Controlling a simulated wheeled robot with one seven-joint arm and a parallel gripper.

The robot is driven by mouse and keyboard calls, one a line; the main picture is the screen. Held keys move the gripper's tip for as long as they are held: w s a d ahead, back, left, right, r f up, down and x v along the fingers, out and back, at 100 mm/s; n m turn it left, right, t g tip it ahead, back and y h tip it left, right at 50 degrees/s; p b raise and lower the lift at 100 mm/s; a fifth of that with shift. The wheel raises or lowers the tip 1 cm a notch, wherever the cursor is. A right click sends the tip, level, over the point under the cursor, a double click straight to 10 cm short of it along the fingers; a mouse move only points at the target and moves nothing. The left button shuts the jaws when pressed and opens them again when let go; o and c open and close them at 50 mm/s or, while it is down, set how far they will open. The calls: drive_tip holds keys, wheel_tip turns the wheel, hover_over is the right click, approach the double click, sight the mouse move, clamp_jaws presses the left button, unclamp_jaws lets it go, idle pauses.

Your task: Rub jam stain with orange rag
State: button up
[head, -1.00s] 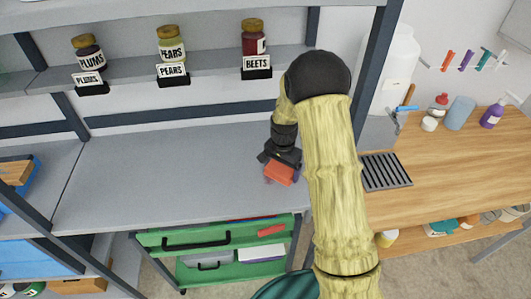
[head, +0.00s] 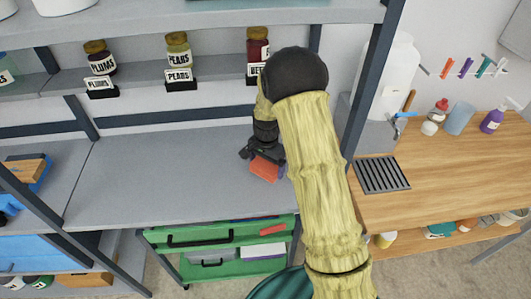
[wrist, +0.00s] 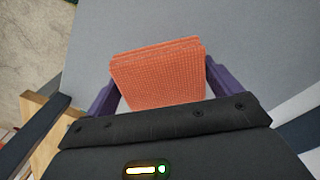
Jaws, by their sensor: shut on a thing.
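The orange rag (head: 264,168) is a folded, woven-looking square held in my gripper (head: 262,160) over the right part of the grey shelf (head: 150,185). In the wrist view the rag (wrist: 158,75) sits between the two purple fingers of my gripper (wrist: 160,88), which are closed on its sides. I cannot tell whether the rag touches the shelf surface. No jam stain shows in either view; the rag and my arm hide part of the shelf.
Jars of plums (head: 98,58), pears (head: 179,54) and beets (head: 257,48) stand on the shelf above. A dark upright post (head: 370,85) rises right of my arm. A wooden counter (head: 440,175) lies beyond it. A green cart (head: 215,250) stands below. The shelf's left part is clear.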

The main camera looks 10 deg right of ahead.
drive_tip(key=shift+r+p, duration=1.2)
drive_tip(key=shift+r, duration=0.75)
drive_tip(key=shift+a, duration=0.1)
